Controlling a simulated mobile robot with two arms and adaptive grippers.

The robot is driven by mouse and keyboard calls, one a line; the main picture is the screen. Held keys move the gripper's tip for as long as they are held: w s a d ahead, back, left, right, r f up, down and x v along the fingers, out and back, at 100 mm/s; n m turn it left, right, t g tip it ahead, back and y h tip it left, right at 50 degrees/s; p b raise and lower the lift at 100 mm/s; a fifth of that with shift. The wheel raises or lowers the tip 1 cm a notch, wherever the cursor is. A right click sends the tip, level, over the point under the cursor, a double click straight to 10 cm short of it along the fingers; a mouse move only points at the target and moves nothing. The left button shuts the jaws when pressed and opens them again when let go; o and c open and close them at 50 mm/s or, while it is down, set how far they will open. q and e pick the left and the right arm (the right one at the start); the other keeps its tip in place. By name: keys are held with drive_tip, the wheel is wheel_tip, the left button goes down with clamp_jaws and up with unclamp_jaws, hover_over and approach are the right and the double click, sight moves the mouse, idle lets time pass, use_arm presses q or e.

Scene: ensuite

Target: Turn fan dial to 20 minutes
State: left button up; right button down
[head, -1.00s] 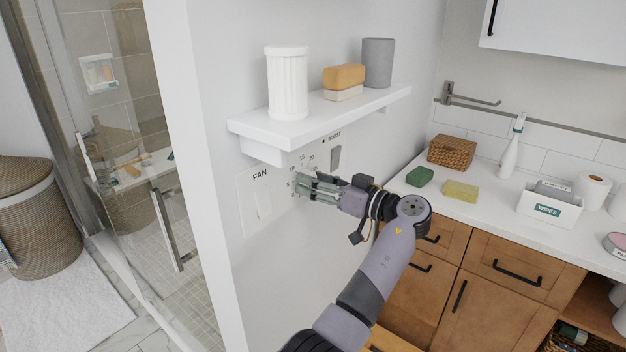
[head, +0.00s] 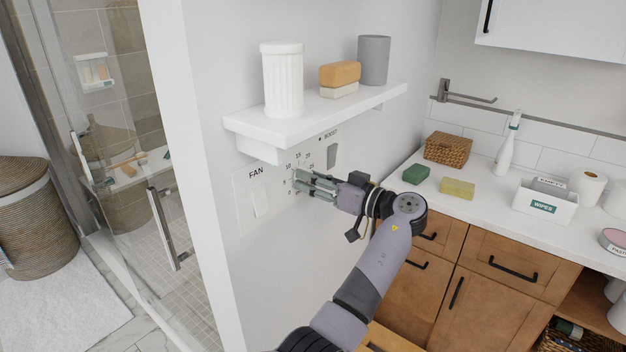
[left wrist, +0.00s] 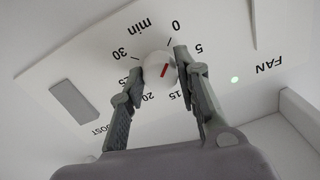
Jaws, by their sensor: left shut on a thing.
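The fan dial (left wrist: 156,67) is a small round white knob with a red line, on the white wall panel (head: 245,219) marked FAN. In the left wrist view its scale runs from 0 to 30 min. The red line slants between the 0 side and the 20 side; I cannot tell which end is the pointer. My left gripper (head: 299,184) is at the panel under the shelf, shut on the dial, one finger on each side. The fingers hide the dial in the head view and the 10 mark in the wrist view. My right gripper is out of view.
A grey boost switch (head: 332,155) is beside the dial. A counter (head: 478,205) stands to the right.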

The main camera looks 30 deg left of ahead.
use_arm(q)
drive_tip(key=shift+m, duration=0.3)
drive_tip(key=shift+s+m+t+p, duration=0.1)
drive_tip(key=shift+m+t+p, duration=0.3)
drive_tip(key=shift+m+p, duration=6.85)
drive_tip(key=shift+s+m+t+p, duration=0.1)
drive_tip(key=shift+m+t+p, duration=0.3)
drive_tip(key=shift+m+p, duration=6.85)
drive_tip(key=m+b, duration=0.6)
drive_tip(key=m, duration=0.1)
drive_tip(key=shift+b, duration=0.35)
drive_tip(key=shift+f, duration=0.1)
drive_tip(key=o, duration=1.2)
drive_tip(key=shift+w, duration=0.1)
drive_tip(key=shift+c, duration=0.2)
